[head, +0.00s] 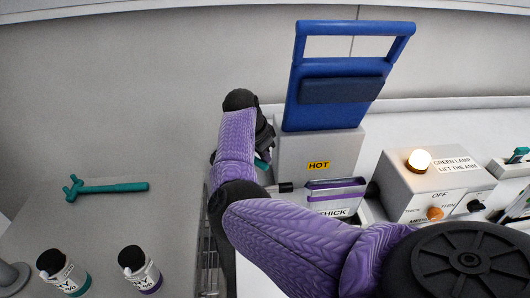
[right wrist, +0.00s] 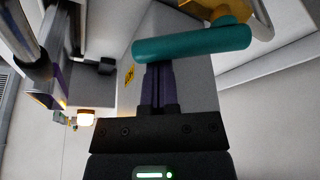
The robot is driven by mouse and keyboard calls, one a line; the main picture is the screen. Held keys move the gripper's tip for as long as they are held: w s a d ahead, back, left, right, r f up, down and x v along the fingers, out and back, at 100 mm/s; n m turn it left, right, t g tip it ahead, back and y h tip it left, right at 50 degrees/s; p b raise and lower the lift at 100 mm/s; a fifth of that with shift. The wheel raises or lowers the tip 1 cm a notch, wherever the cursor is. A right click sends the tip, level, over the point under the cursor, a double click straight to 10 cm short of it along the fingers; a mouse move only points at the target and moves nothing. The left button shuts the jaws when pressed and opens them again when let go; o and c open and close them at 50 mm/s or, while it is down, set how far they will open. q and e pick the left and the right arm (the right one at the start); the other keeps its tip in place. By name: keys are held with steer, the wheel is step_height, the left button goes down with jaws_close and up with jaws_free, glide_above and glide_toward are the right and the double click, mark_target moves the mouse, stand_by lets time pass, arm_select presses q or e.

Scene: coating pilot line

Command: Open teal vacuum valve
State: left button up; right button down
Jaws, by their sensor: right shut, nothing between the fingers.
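A teal valve handle (right wrist: 192,44) shows large in the right wrist view, a bar lying across the picture at the fingertips. In the head view only a small teal piece (head: 263,163) shows beside the grey HOT box, mostly hidden by my right arm. My right gripper (right wrist: 158,70) is shut and empty, its purple fingers side by side, pointing at the handle's underside in the picture. I cannot tell whether they touch it. In the head view the right gripper (head: 265,140) is at the box's left side. My left gripper is not in view.
The grey HOT box (head: 300,150) has a raised blue lid (head: 340,85). A control box (head: 420,185) with a glowing lamp (head: 420,160) stands at right. A teal tool (head: 110,187) and two labelled bottles (head: 66,272) (head: 140,268) are on the left table.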

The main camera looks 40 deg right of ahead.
steer(key=a+m+g, duration=0.1)
steer(key=m, duration=0.1)
steer(key=shift+s+a+m+p, duration=0.1)
steer(key=shift+s+m+p, duration=0.05)
steer(key=shift+m+p, duration=0.2)
steer(key=shift+a+m, duration=0.2)
steer(key=shift+m, duration=0.05)
steer(key=shift+a+p, duration=0.65)
steer(key=shift+p, duration=0.1)
steer(key=shift+a, duration=0.15)
steer(key=shift+w+a, duration=0.15)
steer(key=shift+w, duration=0.05)
